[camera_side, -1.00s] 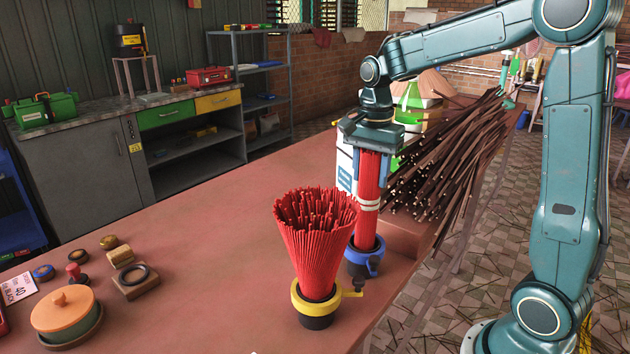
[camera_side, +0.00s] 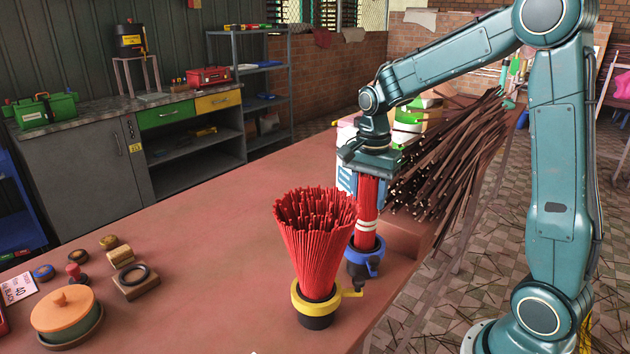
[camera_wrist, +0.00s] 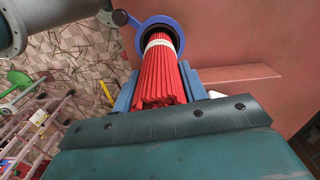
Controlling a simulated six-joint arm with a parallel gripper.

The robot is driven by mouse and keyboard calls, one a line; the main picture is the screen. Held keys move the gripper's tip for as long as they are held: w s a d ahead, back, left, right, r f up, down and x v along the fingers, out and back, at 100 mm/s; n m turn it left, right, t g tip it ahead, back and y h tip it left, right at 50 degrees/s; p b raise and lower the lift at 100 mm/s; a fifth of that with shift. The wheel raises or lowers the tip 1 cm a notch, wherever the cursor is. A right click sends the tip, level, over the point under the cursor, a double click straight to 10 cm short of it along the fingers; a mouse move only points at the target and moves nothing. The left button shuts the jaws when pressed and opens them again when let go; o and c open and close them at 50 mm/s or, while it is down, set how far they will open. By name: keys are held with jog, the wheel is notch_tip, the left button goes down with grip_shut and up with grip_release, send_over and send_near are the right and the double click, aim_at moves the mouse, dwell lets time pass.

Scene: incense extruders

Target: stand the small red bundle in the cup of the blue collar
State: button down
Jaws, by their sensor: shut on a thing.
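The small red bundle (camera_side: 366,212), tied with white bands, stands upright with its lower end inside the ring of the blue collar (camera_side: 374,252). My gripper (camera_side: 368,184) is shut on the bundle's upper part from above. In the wrist view the bundle (camera_wrist: 160,75) runs between the blue fingers of my gripper (camera_wrist: 160,88) down into the blue collar (camera_wrist: 139,31). The bundle's bottom end is hidden inside the collar, so I cannot tell whether it touches the cup's floor.
A flared red bundle (camera_side: 314,240) stands in a yellow collar (camera_side: 299,300) just left of the blue one. Dark sticks (camera_side: 450,165) are heaped behind. An orange lidded pot (camera_side: 66,308) and small items sit at the left. The table's middle (camera_side: 200,240) is clear.

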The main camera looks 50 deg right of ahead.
jog(key=c, duration=0.7)
grip_release()
notch_tip(320, 180, up, 14)
jog(key=shift+f, duration=0.15)
dwell(0.3)
dwell(0.5)
jog(key=shift+s+a+n, duration=0.4)
jog(key=shift+s+a, duration=0.05)
jog(key=s+a+f+n+t, duration=0.2)
jog(key=s+a+n, duration=0.3)
jog(key=s+n, duration=0.3)
jog(key=s+a+f+n+t, duration=0.3)
jog(key=s+a+n, duration=0.2)
jog(key=s+n, duration=0.3)
jog(key=shift+s+t, duration=0.3)
jog(key=shift+s, duration=0.3)
